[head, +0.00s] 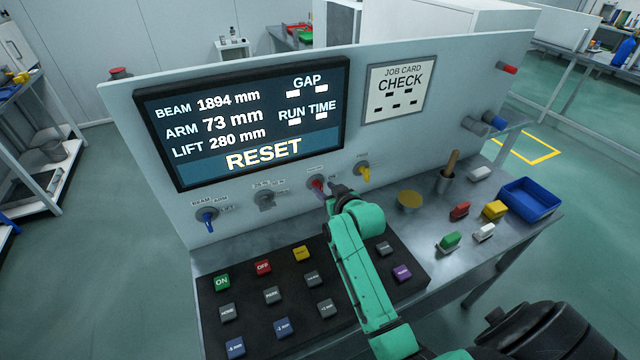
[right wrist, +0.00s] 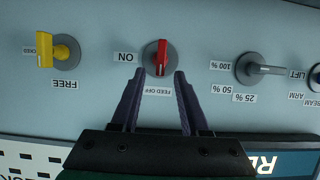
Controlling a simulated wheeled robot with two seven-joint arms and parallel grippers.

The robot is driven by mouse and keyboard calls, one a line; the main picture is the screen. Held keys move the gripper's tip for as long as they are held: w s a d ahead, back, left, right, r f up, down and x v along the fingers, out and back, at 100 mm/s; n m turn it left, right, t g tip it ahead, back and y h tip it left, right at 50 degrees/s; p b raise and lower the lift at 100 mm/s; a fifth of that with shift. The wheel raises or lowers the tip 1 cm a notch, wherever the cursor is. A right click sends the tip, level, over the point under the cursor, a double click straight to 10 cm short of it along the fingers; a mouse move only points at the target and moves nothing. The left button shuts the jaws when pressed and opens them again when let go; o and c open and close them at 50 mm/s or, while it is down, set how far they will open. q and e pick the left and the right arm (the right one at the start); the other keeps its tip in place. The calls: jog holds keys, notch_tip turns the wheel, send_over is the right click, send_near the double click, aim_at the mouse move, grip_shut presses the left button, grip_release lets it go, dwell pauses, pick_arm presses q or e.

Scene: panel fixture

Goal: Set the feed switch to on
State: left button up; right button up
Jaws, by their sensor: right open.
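The feed switch (head: 317,184) is a red handle on a grey round base on the upright panel. In the right wrist view, which is upside down, the red handle (right wrist: 161,58) stands upright in the picture, in line with the FEED OFF label (right wrist: 154,92). The ON label (right wrist: 125,57) is to its left there. My right gripper (head: 331,193) is at the panel by the switch. In the wrist view its dark fingers (right wrist: 159,75) are open, their tips on either side of the handle's lower end; contact cannot be told. My left gripper is not in view.
A yellow switch (head: 363,172) and a grey dial (head: 265,199) flank the feed switch, and a blue switch (head: 208,220) is further left. Below is a black button board (head: 250,312). A screen (head: 250,115) reading RESET is above. A blue tray (head: 530,200) is at right.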

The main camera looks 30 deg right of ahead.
aim_at(322, 187)
jog(key=x, duration=0.3)
jog(key=shift+w, duration=0.2)
grip_shut()
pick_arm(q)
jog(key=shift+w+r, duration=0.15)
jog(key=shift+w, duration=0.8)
